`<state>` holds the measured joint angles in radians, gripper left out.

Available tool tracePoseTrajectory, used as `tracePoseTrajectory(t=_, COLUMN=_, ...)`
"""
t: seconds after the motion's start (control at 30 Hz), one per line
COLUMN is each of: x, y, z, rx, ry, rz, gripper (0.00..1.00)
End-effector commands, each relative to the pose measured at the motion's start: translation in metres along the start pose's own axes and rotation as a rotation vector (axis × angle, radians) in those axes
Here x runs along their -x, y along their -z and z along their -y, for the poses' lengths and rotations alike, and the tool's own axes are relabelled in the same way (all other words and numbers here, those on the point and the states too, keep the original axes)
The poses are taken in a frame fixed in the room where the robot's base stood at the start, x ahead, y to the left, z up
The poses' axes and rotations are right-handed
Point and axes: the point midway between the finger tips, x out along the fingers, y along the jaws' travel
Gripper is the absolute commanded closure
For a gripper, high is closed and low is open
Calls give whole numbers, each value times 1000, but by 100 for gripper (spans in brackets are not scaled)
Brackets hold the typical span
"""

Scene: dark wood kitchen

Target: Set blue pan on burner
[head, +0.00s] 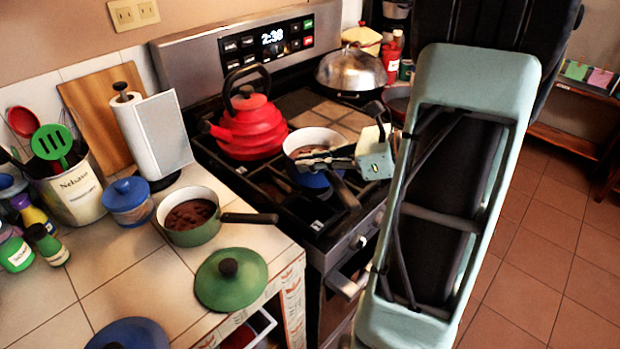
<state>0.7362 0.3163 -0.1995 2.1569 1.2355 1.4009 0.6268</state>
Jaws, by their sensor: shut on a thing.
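The blue pan (304,140), with a pale inside and brown contents, is over the front part of the stove (262,181). Its dark handle points toward the stove's front edge. My gripper (312,162) reaches in from the right and is shut on the pan at its near side; the fingers cover part of the rim. The burner under the pan is hidden, and I cannot tell whether the pan rests on the grate or is held just above it.
A red kettle (252,128) stands left of the pan, and a domed metal lid (350,70) is behind. On the left counter are a green pan (193,236), a green lid (230,284), a blue lid (128,334), a paper towel roll (128,122) and a blue-lidded jar (128,203).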

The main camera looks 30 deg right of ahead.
Motion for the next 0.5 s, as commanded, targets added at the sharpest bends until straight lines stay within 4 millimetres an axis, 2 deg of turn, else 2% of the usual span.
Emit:
tracePoseTrajectory(t=0.1, x=-8, y=9, z=6, rx=3, ry=0, rz=2, gripper=100)
tracePoseTrajectory(t=0.3, x=-16, y=31, z=5, rx=3, ry=0, rz=2, gripper=100)
tracePoseTrajectory(t=0.5, x=-17, y=33, z=5, rx=3, ry=1, rz=2, gripper=100)
